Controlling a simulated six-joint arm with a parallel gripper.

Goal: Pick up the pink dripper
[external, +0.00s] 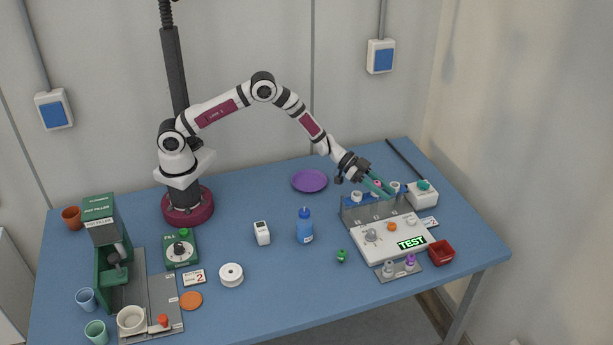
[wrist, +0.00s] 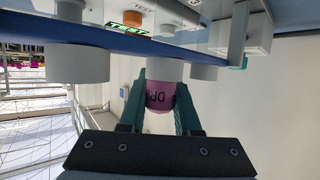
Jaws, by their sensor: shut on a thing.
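The pink dripper (wrist: 160,97), with dark lettering partly showing, sits between the two teal fingers of my gripper (wrist: 161,100) in the wrist view. The fingers are shut on its sides. Its far end meets or overlaps a pale cylinder (wrist: 158,70) of the rack; I cannot tell if they touch. In the external view my gripper (external: 379,187) is at the clear rack (external: 372,211) at the back right of the table, and only a small pink patch of the dripper (external: 377,183) shows between the fingers.
Other pale cylinders (wrist: 78,63) stand beside the held dripper. A white test station (external: 390,243) is in front of the rack, with a red tray (external: 441,252) at right. The table between bottle and rack is clear.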

